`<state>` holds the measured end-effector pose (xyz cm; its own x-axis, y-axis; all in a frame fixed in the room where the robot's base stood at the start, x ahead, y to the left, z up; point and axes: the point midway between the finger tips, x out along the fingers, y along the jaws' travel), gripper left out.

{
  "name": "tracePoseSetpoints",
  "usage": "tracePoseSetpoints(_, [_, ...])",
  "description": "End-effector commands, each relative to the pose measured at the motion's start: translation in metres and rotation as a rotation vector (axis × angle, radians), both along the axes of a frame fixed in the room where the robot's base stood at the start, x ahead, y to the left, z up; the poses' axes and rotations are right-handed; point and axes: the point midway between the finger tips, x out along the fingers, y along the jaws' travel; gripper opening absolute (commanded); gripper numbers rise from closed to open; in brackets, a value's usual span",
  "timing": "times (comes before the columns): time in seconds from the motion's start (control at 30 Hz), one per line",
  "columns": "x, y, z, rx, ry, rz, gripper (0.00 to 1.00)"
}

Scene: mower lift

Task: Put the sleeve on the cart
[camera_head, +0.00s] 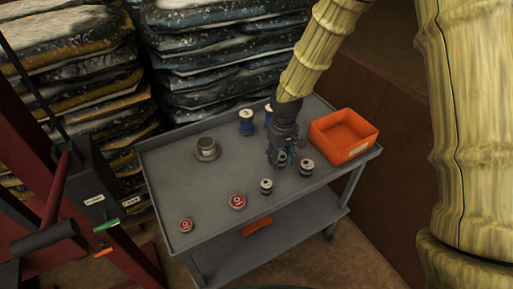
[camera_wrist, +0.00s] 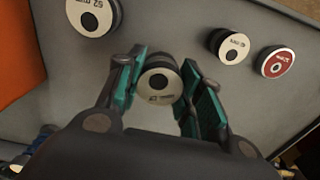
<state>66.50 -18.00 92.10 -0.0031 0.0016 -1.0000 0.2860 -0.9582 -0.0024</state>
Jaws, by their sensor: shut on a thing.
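My gripper (camera_head: 283,156) is over the grey cart (camera_head: 185,185), close above its top on the right half. In the wrist view, my gripper (camera_wrist: 160,95) has its teal-padded fingers shut on both sides of a short dark cylinder with a pale, labelled end face, the sleeve (camera_wrist: 159,82). The fingers and palm hide most of the sleeve in the head view. The sleeve's end face points up toward the wrist camera. It is at or just above the cart top; I cannot tell whether it touches.
Two similar dark cylinders (camera_head: 267,186) (camera_head: 307,167) stand close to my gripper. Stacked bags (camera_head: 215,60) stand behind.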

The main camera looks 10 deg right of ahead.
Motion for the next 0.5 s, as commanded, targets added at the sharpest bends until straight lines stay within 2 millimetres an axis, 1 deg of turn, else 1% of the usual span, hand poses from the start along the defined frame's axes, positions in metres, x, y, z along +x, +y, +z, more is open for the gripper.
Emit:
tracePoseSetpoints(0.03, [0.002, 0.0, 0.004, 0.001, -0.001, 0.067, 0.0])
tracePoseSetpoints(0.2, [0.007, -0.001, 0.009, 0.002, 0.005, 0.326, 0.0])
tracePoseSetpoints(0.5, [0.01, -0.006, 0.021, 0.008, 0.006, 0.776, 0.0])
